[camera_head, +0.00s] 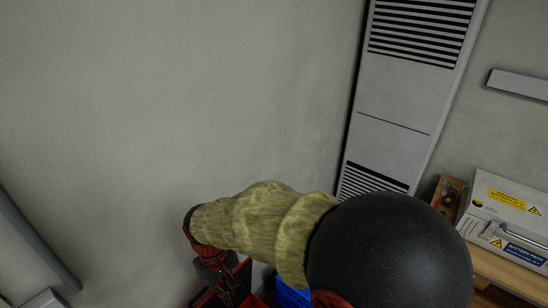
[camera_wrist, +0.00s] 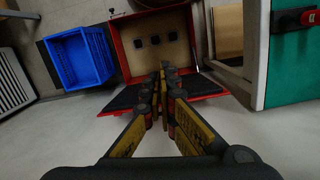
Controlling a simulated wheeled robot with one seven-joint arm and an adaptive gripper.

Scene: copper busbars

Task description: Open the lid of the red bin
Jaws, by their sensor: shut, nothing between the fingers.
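The red bin (camera_wrist: 122,62) is at the top middle of the wrist view, with a tan surface and several dark square marks inside its red frame. A dark panel with a red edge (camera_wrist: 125,99) lies on the near side, on both sides of my fingers; I cannot tell for sure whether it is the lid. My gripper (camera_wrist: 166,70) is shut and empty, in front of the tan surface and over the dark panel; contact cannot be told. In the head view my gripper (camera_head: 228,285) is at the bottom, beside red edges of the bin (camera_head: 243,272), mostly hidden by my arm.
A blue crate (camera_wrist: 78,58) stands just left of the bin. A teal-sided cabinet (camera_wrist: 291,65) is close on the right. A white louvred unit (camera_head: 400,95) stands against the wall, with a battery pack case (camera_head: 505,215) on a wooden bench at right. Floor at lower left is clear.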

